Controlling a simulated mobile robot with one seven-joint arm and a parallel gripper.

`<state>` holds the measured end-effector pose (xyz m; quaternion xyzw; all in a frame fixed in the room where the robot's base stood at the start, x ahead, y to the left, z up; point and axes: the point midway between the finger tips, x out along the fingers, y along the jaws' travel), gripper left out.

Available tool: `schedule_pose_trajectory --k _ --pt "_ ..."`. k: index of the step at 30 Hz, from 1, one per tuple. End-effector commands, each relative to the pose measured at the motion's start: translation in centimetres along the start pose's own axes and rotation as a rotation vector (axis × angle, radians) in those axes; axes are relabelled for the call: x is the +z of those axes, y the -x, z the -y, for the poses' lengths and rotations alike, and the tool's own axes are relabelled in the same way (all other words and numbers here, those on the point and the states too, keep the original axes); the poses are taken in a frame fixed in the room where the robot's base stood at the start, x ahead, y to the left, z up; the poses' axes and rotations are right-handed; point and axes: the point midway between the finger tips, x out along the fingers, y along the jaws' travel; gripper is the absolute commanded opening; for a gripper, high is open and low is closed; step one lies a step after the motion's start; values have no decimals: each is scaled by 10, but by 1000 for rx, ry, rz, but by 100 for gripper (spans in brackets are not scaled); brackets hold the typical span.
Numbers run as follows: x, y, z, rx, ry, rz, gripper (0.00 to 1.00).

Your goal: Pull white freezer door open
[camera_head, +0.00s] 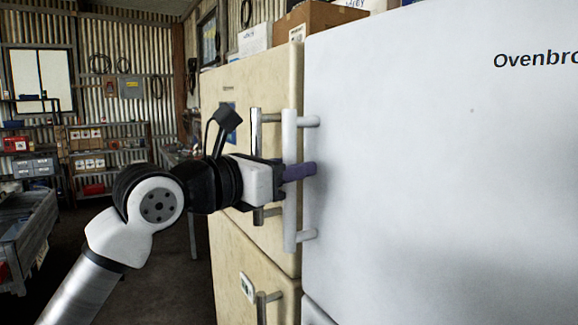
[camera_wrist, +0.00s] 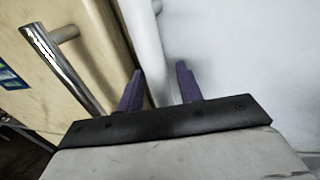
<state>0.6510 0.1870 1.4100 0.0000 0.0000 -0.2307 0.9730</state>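The white freezer door (camera_head: 440,170) fills the right of the head view and looks shut. Its white vertical bar handle (camera_head: 290,220) stands off the door near its left edge. A gap seems to show beside the right finger. Contact with the bar cannot be made out.
A cream fridge (camera_head: 250,85) with metal handles (camera_head: 256,130) stands directly left of the freezer, close to my gripper. Cardboard boxes (camera_head: 330,17) lie on top. Shelves (camera_head: 105,145) and a grey metal cart (camera_head: 25,235) are at the left. Dark floor between is clear.

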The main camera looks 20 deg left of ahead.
Motion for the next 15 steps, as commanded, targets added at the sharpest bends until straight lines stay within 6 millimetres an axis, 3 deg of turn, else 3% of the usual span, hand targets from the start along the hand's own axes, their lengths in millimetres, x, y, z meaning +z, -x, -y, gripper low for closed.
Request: schedule_pose_trajectory --k 1,8,15 --pt "0 0 0 0 0 0 28" --pt "0 0 0 0 0 0 0" --pt "0 1 0 1 0 0 0"
